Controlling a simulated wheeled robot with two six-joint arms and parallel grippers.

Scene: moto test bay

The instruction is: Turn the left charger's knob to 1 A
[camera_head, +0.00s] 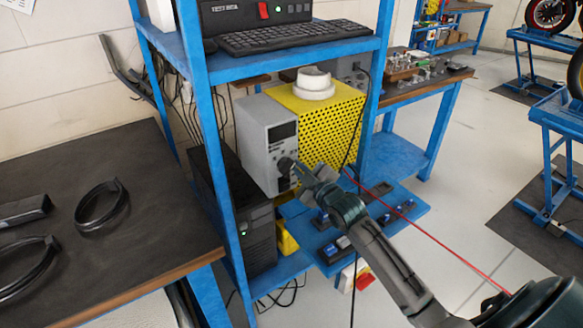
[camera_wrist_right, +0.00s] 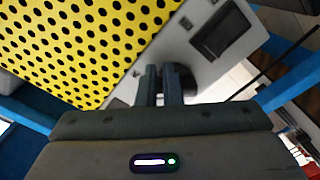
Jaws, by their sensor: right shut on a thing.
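The grey charger (camera_head: 262,140) stands upright on the blue rack's middle shelf, left of a yellow perforated box. Its front has a dark display and a dark round knob (camera_head: 285,165) low on the panel. The knob's setting cannot be read. My left gripper is not in view.
A black computer tower (camera_head: 235,215) stands to the left. A blue rack post (camera_head: 215,130) rises in front. A keyboard (camera_head: 290,37) lies on the shelf above.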

